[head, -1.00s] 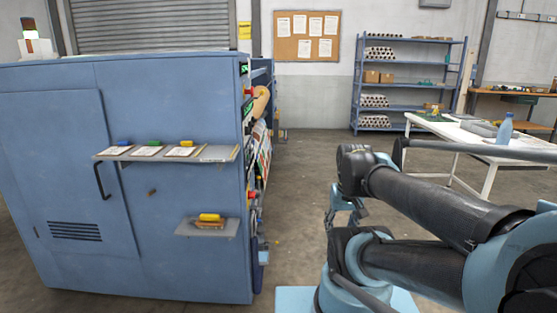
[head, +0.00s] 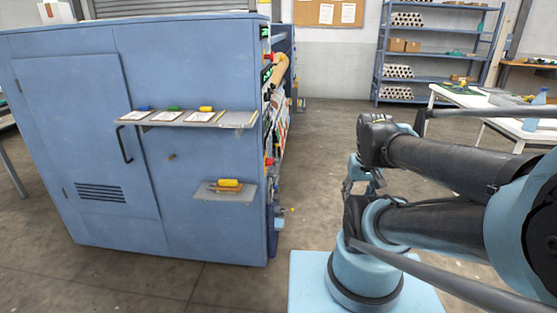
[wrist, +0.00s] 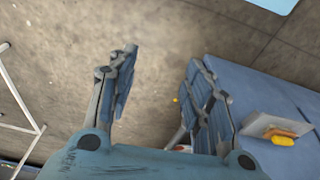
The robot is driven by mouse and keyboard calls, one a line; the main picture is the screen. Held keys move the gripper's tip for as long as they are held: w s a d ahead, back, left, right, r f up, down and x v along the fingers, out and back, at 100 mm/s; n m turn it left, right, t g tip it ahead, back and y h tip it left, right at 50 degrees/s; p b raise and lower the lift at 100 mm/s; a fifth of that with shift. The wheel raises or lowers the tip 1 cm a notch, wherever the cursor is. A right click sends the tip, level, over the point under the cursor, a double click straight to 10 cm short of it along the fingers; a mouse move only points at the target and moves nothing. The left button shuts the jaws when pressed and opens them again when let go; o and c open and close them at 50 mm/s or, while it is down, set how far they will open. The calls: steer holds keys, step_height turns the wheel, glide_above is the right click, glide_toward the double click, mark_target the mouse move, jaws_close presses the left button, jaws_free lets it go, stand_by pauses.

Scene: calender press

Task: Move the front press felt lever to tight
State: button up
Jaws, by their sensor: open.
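The blue press cabinet (head: 200,90) stands at the left in the head view, seen from its end. Its working side at the right edge shows only as a narrow strip with red and green parts. I cannot make out the front press felt lever there. My gripper (wrist: 160,95) is open and empty in the wrist view, its fingers apart over the concrete floor. In the head view my gripper (head: 362,178) hangs partly hidden by my arm, to the right of the cabinet and apart from it.
A shelf with cards (head: 190,118) and a lower shelf (head: 225,192) with a yellow-handled tool (head: 229,184) jut from the cabinet end. A white table (head: 500,118) and a blue rack (head: 430,93) stand at the back right. Floor (head: 325,130) beside the cabinet is clear.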

steer(key=shift+s+r, duration=0.25)
steer(key=shift+s, duration=0.1)
steer(key=c, duration=0.4)
steer(key=shift+a+r, duration=0.1)
steer(key=shift+r, duration=0.1)
jaws_close()
steer(key=w+a+r+m+t+y, duration=0.1)
steer(key=w+a+m, duration=0.25)
steer(key=w, duration=0.45)
steer(key=w+a+r+m+y, duration=0.2)
steer(key=w+m, duration=0.3)
steer(key=w, duration=0.2)
steer(key=w+a+r+m+t+y, duration=0.1)
steer(key=w+a+m, duration=0.2)
steer(key=w+m, duration=0.35)
steer(key=w+a+f+m+y, duration=0.1)
steer(key=w+a+f+m, duration=0.1)
steer(key=w, duration=0.5)
steer(key=w+a+f+m+y, duration=0.1)
steer(key=w+a+f+m, duration=0.2)
steer(key=w+m, duration=0.2)
steer(key=w+a+f+m+t+y, duration=0.1)
steer(key=w+a+f+m, duration=0.1)
steer(key=w, duration=0.7)
steer(key=shift+a+f+m, duration=0.2)
steer(key=shift+m, duration=0.5)
steer(key=shift+w, duration=0.1)
